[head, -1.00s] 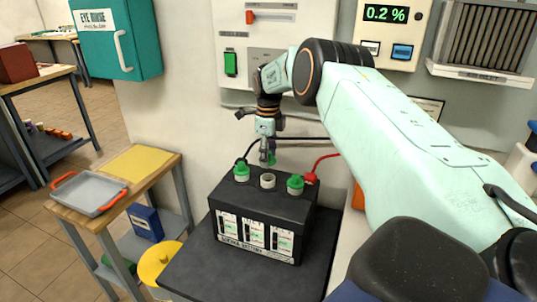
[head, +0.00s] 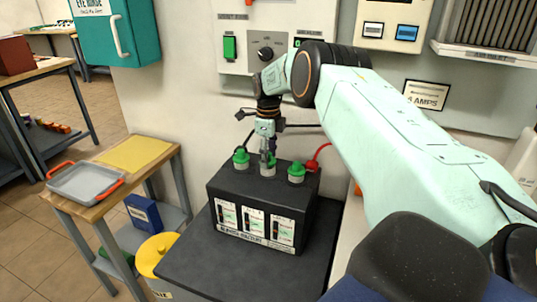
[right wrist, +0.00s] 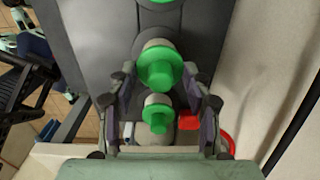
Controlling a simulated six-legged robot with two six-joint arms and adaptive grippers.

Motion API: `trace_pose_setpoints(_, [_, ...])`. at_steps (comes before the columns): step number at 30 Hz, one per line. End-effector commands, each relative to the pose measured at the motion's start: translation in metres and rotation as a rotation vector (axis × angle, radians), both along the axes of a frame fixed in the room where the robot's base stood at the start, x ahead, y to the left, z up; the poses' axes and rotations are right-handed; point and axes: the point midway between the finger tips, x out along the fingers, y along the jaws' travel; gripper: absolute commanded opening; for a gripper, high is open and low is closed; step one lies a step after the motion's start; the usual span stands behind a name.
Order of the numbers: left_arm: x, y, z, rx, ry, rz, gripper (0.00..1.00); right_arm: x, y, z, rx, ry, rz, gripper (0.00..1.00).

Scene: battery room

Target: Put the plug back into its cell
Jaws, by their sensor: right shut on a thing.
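The black battery (head: 240,195) stands on a dark bench top, with three cell necks in a row. Green plugs sit on the left neck (head: 241,157) and the right neck (head: 296,170). My right gripper (head: 268,157) points down over the middle neck (head: 267,171), shut on a green plug. In the right wrist view this plug (right wrist: 160,68) lies between the fingers, in line with the pale middle neck. The fingers partly hide it in the head view, and I cannot tell whether it is fully seated. My left gripper is not in view.
A red clamp (head: 313,164) with a red cable stands beside the right plug; it also shows in the right wrist view (right wrist: 190,118). Wall panels (head: 262,50) are behind. A side table with a grey tray (head: 85,184) and a yellow bin (head: 157,255) are at left.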

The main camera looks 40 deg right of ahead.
Motion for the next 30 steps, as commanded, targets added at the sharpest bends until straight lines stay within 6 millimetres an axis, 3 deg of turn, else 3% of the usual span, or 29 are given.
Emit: trace_pose_setpoints(30, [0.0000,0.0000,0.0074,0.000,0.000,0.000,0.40,-0.0009,-0.0010,-0.0003,0.000,0.000,0.000,0.32])
